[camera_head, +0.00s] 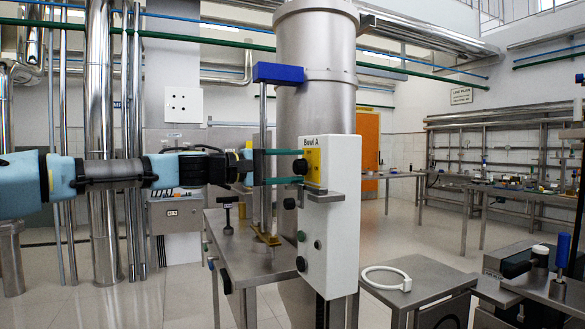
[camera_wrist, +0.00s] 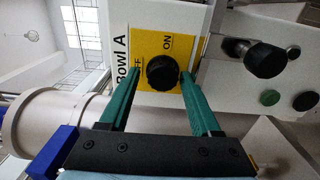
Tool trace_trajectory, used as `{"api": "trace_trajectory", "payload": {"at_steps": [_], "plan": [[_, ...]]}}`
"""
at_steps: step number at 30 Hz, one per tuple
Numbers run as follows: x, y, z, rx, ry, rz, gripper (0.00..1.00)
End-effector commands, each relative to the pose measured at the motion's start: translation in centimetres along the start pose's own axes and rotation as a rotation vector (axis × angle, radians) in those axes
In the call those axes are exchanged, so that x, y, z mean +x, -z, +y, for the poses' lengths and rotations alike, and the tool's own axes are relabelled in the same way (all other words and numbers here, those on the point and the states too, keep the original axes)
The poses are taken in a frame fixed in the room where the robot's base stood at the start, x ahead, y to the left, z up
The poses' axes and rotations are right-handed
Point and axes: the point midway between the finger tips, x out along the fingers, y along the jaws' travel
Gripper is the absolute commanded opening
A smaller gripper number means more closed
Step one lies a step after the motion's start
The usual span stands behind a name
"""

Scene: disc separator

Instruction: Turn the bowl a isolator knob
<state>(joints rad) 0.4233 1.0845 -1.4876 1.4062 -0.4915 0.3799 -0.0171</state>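The Bowl A isolator knob (camera_wrist: 163,72) is a round black knob on a yellow plate (camera_wrist: 145,45) marked ON and OFF, under a "Bowl A" label. In the head view the knob (camera_head: 300,166) sticks out from the left side of the white control box (camera_head: 331,235). My gripper (camera_wrist: 158,75) has two green fingers, spread apart, with the knob between their tips. The right finger is very close to the knob in the wrist view, and a small gap shows on the left. I cannot tell whether either finger touches it.
Another black knob on a metal stem (camera_wrist: 262,60) and green and black buttons (camera_wrist: 270,97) are on the same box. A tall steel cylinder (camera_head: 316,90) stands behind it. A metal table (camera_head: 250,262) is below my gripper, with a vertical rod standing on it.

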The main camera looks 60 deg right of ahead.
Motion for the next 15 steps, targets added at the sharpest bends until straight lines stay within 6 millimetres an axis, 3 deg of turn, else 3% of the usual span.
{"api": "trace_trajectory", "payload": {"at_steps": [15], "plan": [[0.08,-0.14,-0.65,-0.003,0.008,-0.005,0.78]]}}
